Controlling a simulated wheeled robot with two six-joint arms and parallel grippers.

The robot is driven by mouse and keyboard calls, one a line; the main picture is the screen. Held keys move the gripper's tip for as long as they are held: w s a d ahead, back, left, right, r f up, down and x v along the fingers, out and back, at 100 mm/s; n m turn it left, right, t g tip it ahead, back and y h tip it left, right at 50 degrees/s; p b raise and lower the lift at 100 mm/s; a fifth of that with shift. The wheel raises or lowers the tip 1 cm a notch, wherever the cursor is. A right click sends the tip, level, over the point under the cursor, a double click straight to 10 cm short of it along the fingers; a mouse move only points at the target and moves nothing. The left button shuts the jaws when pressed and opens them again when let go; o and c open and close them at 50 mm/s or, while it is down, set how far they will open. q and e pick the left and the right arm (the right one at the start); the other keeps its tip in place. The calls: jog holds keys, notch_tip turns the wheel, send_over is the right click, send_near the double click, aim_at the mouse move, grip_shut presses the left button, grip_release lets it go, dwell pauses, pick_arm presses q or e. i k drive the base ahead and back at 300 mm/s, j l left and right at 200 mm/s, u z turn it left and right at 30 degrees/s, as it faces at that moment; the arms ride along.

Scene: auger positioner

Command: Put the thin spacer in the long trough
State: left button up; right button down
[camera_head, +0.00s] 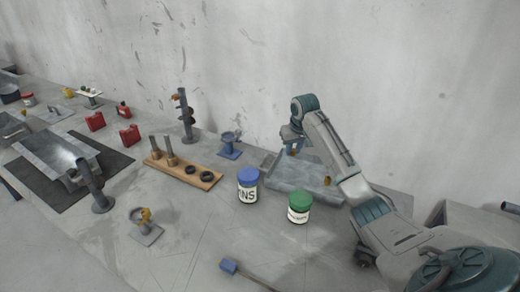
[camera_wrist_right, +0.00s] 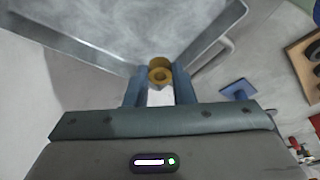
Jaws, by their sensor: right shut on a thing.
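My right gripper (camera_wrist_right: 160,88) is shut on a small brass piece with a round hole, likely the thin spacer (camera_wrist_right: 160,75). In the head view my right gripper (camera_head: 292,147) hangs over the back left part of a shallow grey tray (camera_head: 270,180), with brass showing at its fingers. Another small brass piece (camera_head: 327,181) shows at the tray's right side. A long grey trough (camera_head: 60,157) with a curved inside lies on a dark mat at the left, far from my right gripper. My left gripper is not in view.
A blue-lidded jar (camera_head: 248,184) and a green-lidded jar (camera_head: 299,207) stand in front of the tray. A wooden board (camera_head: 165,168) with posts and black rings, a blue stand (camera_head: 229,146) and a dark upright post (camera_head: 185,115) lie between tray and trough. The front bench is mostly clear.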

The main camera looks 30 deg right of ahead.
aim_at(63, 166)
jog(key=k, duration=0.8)
jog(key=k+z, duration=0.15)
jog(key=z, duration=0.25)
jog(key=k+z, duration=0.1)
jog(key=z, duration=0.3)
jog(key=k+l+z, duration=0.1)
jog(key=z, duration=2.2)
jog(key=j+z, duration=0.1)
jog(key=z, duration=0.3)
jog(key=k+z, duration=0.1)
jog(key=z, duration=0.3)
jog(key=k+j+z, duration=0.1)
jog(key=z, duration=0.65)
jog(key=k+j, duration=0.1)
jog(key=k, duration=0.75)
jog(key=k+j, duration=0.1)
jog(key=k, duration=0.75)
jog(key=k+u, duration=0.15)
jog(key=k, duration=0.4)
jog(key=k+j+u, duration=0.15)
jog(key=k, duration=0.35)
jog(key=k+j+u, duration=0.15)
jog(key=k, duration=0.4)
jog(key=k+j+u, duration=0.15)
jog(key=u, duration=3.4)
